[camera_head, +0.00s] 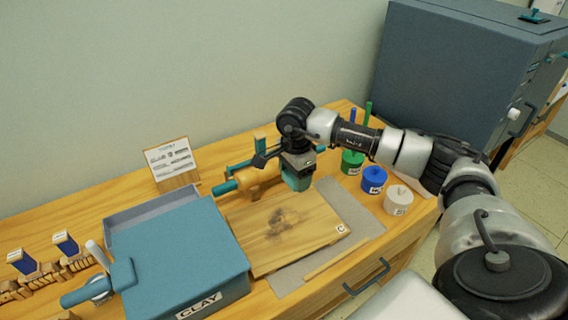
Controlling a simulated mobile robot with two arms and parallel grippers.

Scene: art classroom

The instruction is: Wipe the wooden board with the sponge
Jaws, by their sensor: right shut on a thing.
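The wooden board (262,250) lies flat on the table, partly over a grey mat, with a dark smudge (280,222) near its middle. My right gripper (298,172) comes in from the right and points down over the board's far right part. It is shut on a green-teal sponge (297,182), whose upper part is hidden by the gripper. The sponge appears just above or at the board's far edge; I cannot tell whether it touches. My left gripper is not in view.
A blue clay box (185,262) stands left of the board. Green, blue and white pots (398,199) stand to the right. A roller-like tool with teal handles (262,182) lies behind the board. A grey cabinet (460,70) stands at the back right.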

